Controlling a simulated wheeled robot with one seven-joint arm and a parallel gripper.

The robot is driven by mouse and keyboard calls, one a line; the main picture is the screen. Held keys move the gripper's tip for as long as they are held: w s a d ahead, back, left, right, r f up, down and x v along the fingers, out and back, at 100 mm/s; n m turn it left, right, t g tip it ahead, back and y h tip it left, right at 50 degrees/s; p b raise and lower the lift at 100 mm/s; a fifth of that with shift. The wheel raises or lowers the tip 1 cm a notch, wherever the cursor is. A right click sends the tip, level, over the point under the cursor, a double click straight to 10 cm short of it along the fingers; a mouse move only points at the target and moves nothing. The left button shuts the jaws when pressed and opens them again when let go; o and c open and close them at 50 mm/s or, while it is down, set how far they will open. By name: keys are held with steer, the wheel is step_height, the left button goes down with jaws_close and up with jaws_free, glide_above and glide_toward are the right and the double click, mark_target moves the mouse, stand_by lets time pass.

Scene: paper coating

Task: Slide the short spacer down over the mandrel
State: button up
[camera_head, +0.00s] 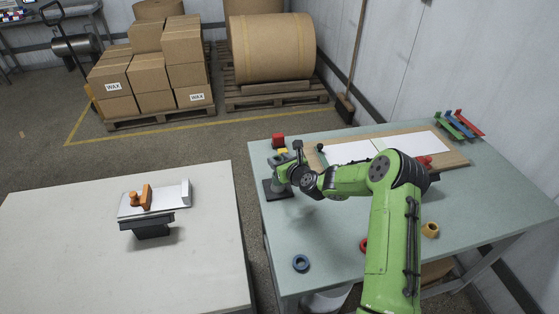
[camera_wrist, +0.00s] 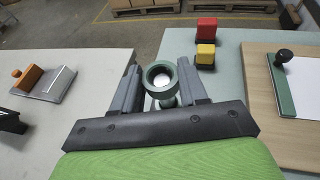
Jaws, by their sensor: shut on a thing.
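My gripper (camera_wrist: 162,78) is shut on a grey-green ring, the short spacer (camera_wrist: 150,76). The spacer sits between the two grey fingers, its round opening facing the wrist camera. A pale white disc shows inside the opening; I cannot tell whether it is the mandrel's top. A narrower grey-green part shows just below the ring. In the head view, my gripper (camera_head: 281,164) is at the left edge of the green table, above a dark square base (camera_head: 275,192). The mandrel is not clearly visible, so I cannot tell whether the spacer is around it.
A red block (camera_wrist: 207,28) and yellow block (camera_wrist: 205,53) stand close beyond my gripper. A board with white sheets (camera_head: 349,152) lies to the right. Blue (camera_head: 301,270), red (camera_head: 363,245) and tan (camera_head: 431,235) rings lie nearer. A pale table (camera_head: 60,250) stands left, across a gap.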

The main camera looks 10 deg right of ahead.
steer(key=shift+f+b, duration=0.45)
steer(key=shift+f, duration=0.35)
steer(key=o, duration=1.1)
steer(key=shift+o, duration=0.2)
steer(key=v, duration=1.5)
steer(key=shift+s, duration=0.35)
steer(key=shift+d+r, duration=0.1)
steer(key=shift+d, duration=0.05)
